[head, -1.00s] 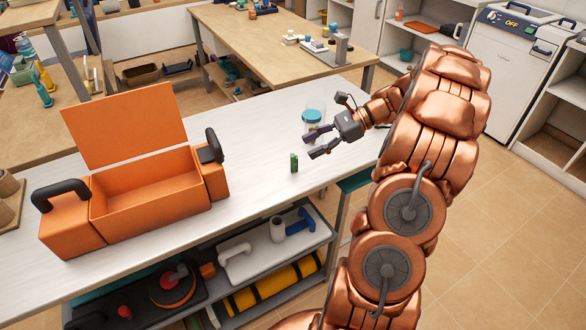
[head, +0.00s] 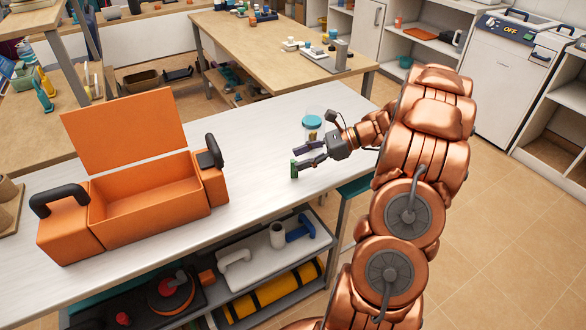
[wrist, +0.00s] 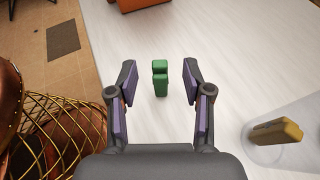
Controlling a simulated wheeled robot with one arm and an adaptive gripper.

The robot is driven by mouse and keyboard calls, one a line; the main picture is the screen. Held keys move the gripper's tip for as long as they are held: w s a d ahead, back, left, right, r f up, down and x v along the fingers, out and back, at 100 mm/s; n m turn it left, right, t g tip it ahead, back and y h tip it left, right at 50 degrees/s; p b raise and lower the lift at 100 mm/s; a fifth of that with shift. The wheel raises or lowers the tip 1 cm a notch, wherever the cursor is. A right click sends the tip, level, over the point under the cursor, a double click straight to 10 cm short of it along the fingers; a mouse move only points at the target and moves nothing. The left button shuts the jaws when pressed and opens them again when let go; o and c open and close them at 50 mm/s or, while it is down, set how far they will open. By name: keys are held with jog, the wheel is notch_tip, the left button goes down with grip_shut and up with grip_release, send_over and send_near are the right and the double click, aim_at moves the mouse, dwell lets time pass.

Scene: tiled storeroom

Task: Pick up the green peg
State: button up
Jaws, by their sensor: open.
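The green peg (head: 294,169) stands upright on the white table (head: 250,130), right of the orange box. In the wrist view the peg (wrist: 160,78) lies between and just ahead of the two fingertips, with clear space on both sides. My gripper (head: 298,156) is open and empty, its fingers pointing left toward the peg. In the wrist view my gripper (wrist: 159,80) shows its purple pads spread wide. In the head view one fingertip appears close to the peg; I cannot tell whether it touches.
A clear jar with a blue lid (head: 313,122) stands behind my gripper; in the wrist view a clear jar (wrist: 278,135) holds something yellow. The open orange box (head: 150,190) with black handles fills the table's left part. The table between box and peg is clear.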

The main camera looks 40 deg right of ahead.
jog(key=shift+w+a+f, duration=0.1)
jog(key=shift+a+f, duration=0.05)
jog(key=shift+a, duration=0.1)
jog(key=c, duration=0.9)
